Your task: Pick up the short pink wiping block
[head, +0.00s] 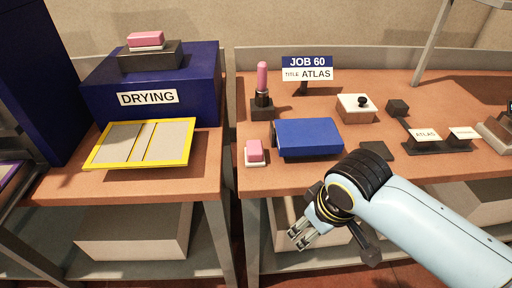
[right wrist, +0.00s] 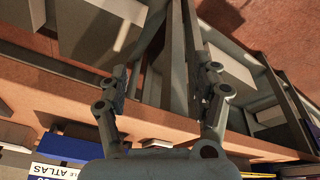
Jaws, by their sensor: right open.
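A short pink block (head: 254,150) with a white base stands near the front edge of the right bench, left of the blue box. Another pink block (head: 146,39) with a white base sits on a dark stand on top of the drying cabinet. A tall pink piece (head: 262,77) stands upright in a dark holder. My right gripper (head: 297,239) is in front of the bench edge, below and right of the short pink block, apart from it. In the right wrist view its two fingers (right wrist: 165,78) are spread with nothing between them. My left gripper is out of view.
A blue box (head: 308,137) lies on the right bench beside the short block. A JOB 60 sign (head: 307,69), a knobbed white block (head: 356,108) and a dark pad (head: 376,150) are also there. The drying cabinet (head: 205,85) stands on the left bench behind a yellow-framed panel (head: 118,142).

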